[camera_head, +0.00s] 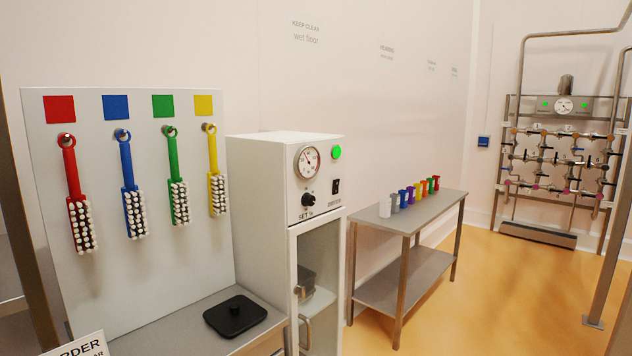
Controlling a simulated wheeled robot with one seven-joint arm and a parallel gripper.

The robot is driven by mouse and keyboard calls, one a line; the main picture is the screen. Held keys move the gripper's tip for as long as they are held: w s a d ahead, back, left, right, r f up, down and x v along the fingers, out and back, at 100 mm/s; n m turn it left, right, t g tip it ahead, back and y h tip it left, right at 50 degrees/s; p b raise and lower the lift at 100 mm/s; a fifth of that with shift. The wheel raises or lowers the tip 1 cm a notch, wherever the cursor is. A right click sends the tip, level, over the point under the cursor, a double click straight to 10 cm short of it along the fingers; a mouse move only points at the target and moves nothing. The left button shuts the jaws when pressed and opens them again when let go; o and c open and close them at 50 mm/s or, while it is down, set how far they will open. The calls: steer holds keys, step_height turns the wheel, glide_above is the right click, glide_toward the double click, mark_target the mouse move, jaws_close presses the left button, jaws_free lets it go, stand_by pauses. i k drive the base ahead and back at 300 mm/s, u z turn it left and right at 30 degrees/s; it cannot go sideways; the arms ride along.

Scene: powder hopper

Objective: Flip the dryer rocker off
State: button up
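The dryer rocker (335,186) is a small black switch on the upper right of the front panel of the white dryer cabinet (262,190). A label under it appears to read "DRYER". Which side of the rocker is pressed is too small to tell. A green lamp (337,152) above it is lit. A round gauge (308,161) and a black knob (308,200) marked "SET" sit to its left. My gripper is not in view.
Colored brushes (76,195) hang on a white board at left. A black lid (235,316) lies on the grey counter below. A metal table (407,228) with several colored items stands right of the cabinet. Orange floor (500,285) is clear at right, before the pipe rack (560,165).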

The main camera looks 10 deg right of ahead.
mark_target(336, 183)
steer(key=z, duration=0.5)
steer(key=k, duration=1.2)
steer(key=z, duration=0.8)
steer(key=i, duration=1.4)
steer(key=u, duration=0.65)
steer(key=i, duration=0.8)
steer(key=u, duration=1.3)
steer(key=i, duration=0.5)
steer(key=u, duration=0.5)
